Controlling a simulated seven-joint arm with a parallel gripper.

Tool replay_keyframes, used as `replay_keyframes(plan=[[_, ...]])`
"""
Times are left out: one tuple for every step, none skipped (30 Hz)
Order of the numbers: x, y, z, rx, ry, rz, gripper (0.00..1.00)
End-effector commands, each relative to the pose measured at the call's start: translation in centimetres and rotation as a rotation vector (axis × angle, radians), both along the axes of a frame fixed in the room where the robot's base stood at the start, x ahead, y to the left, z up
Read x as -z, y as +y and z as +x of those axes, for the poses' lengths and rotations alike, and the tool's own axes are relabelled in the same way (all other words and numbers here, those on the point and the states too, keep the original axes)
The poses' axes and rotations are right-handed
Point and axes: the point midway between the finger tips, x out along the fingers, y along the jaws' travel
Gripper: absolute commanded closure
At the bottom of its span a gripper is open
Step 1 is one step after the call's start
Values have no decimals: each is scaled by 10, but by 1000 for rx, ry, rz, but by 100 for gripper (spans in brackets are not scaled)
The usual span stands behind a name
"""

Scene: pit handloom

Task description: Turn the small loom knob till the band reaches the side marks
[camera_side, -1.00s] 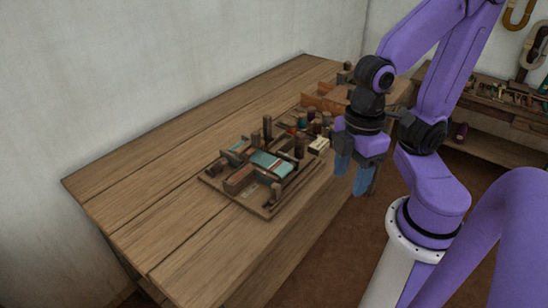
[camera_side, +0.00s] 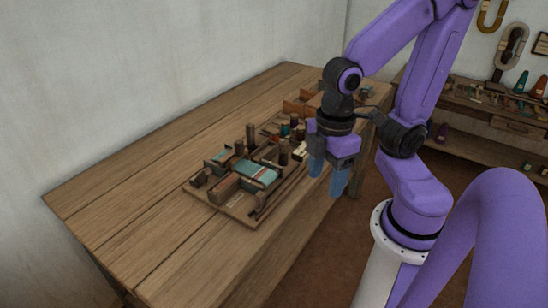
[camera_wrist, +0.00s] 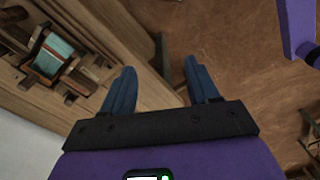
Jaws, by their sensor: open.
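The small loom (camera_side: 237,206) is a flat wooden board with posts and blocks on the table. A teal band (camera_side: 258,173) with a red and pale stripe lies across its middle; it also shows at the upper left of the wrist view (camera_wrist: 52,52). The knob and the side marks are too small to tell apart. My gripper (camera_side: 329,180) has blue fingers, is open and empty, and hangs to the right of the loom by the table's front edge. In the wrist view my gripper (camera_wrist: 157,88) has floor between its parted fingers.
The wooden table (camera_side: 130,210) is bare to the left of the loom. Dark spools (camera_side: 285,130) and a wooden tray (camera_side: 297,106) stand behind the loom. A shelf bench (camera_side: 500,108) with tools stands at the back right.

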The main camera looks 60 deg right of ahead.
Motion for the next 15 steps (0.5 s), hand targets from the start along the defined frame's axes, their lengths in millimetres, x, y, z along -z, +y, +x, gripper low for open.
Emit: replay_keyframes(plan=[[-2, 1, 12, 13, -1, -1, 40], [-4, 1, 19, 17, 0, -2, 40], [-6, 0, 30, 23, -2, -3, 40], [-7, -1, 39, 27, -1, -5, 40], [-9, -2, 47, 31, -1, -6, 40], [-11, -5, 59, 36, -2, -8, 40], [-12, -7, 67, 39, -1, -8, 40], [-14, -9, 76, 42, -2, -9, 40], [-15, -13, 87, 47, -1, -11, 40], [-17, -16, 96, 50, -1, -12, 40], [-18, -20, 104, 55, -1, -13, 40], [-19, -26, 115, 59, 0, -14, 40], [-21, -30, 123, 63, -1, -14, 40], [-21, -35, 131, 67, 0, -16, 40], [-23, -42, 142, 73, 1, -16, 40]])
